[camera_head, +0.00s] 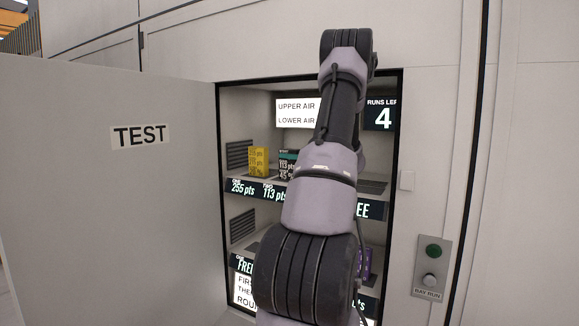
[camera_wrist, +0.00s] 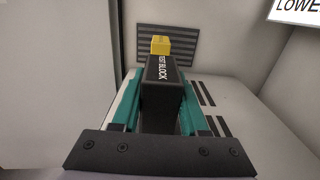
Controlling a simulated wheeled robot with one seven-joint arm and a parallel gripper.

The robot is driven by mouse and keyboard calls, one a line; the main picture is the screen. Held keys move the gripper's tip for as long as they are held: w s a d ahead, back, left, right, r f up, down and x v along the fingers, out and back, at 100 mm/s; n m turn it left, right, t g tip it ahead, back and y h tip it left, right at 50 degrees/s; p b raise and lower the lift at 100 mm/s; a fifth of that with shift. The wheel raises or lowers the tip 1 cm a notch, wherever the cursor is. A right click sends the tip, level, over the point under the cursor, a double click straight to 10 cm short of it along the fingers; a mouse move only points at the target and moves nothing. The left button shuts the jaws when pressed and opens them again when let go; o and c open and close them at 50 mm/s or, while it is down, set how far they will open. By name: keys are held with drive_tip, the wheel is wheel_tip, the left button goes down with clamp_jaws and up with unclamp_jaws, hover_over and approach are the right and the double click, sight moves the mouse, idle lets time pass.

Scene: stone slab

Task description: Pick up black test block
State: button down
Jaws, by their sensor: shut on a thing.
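The black test block (camera_wrist: 162,85) stands between my gripper's teal fingers in the wrist view, with white "TEST BLOCK" lettering facing me. My gripper (camera_wrist: 160,76) is shut on it, one finger on each side. My arm hides most of my gripper there. I cannot tell whether the block's base touches the shelf.
A yellow block (camera_head: 259,160) stands left of the black one; in the wrist view it is just beyond, near the vented wall. The shelf edge carries point labels (camera_head: 243,188). An open door marked TEST (camera_head: 141,135) is at left. A button panel (camera_head: 431,267) is at right.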

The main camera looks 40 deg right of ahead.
sight(289, 149)
drive_tip(key=shift+r, duration=0.5)
wheel_tip(289, 149, up, 3)
drive_tip(key=shift+a+f, duration=0.1)
drive_tip(key=shift+a, duration=0.05)
drive_tip(key=s+a, duration=0.3)
drive_tip(key=a, duration=0.5)
drive_tip(key=s+a, duration=0.4)
drive_tip(key=a, duration=0.4)
drive_tip(key=shift+a+f, duration=0.15)
